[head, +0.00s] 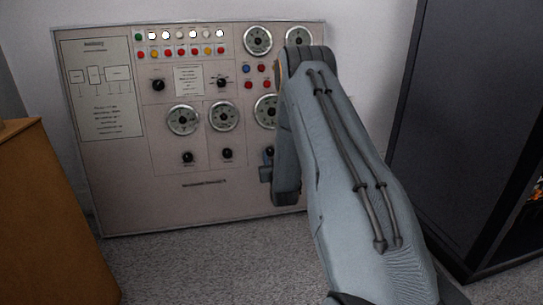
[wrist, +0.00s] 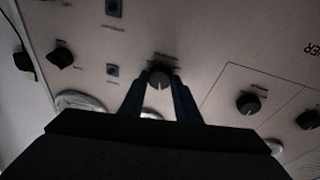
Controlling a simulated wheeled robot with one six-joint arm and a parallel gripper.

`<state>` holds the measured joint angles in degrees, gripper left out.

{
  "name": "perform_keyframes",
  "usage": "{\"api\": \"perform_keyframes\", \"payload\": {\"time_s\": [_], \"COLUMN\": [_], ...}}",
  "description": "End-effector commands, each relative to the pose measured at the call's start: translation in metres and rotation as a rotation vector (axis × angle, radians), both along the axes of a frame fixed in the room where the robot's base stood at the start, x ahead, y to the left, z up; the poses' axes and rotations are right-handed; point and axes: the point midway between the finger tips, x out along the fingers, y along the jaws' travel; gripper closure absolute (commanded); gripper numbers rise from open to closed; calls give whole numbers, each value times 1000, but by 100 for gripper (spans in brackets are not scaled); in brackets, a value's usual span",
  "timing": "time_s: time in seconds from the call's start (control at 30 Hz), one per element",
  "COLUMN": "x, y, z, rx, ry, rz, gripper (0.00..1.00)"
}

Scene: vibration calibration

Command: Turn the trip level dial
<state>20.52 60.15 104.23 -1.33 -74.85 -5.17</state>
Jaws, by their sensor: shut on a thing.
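In the wrist view my gripper (wrist: 160,75) has its two dark fingers on either side of a round dark dial (wrist: 159,81) with a pale pointer line. The fingers are shut on this dial. Its label is too small and dim to read, so I cannot confirm that it is the trip level dial. In the head view my arm covers the right part of the panel, hiding this dial and the fingertips.
The grey control panel (head: 150,212) stands against the wall, with gauges, lamps and other knobs. Two more knobs, one nearer (wrist: 248,103), sit right of the held dial in the wrist view. A wooden cabinet (head: 50,220) stands left, a dark cabinet (head: 450,120) right.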

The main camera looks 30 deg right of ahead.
Motion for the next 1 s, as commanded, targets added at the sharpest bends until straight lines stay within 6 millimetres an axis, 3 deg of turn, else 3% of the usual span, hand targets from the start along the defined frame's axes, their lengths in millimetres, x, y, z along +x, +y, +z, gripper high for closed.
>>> {"api": "perform_keyframes", "payload": {"time_s": [0.5,1.0], "x": [-2,-2], "y": [-3,-4], "z": [1,-1], "rx": [-323,-421], "ry": [95,123], "rz": [68,89], "gripper": [93,93]}}
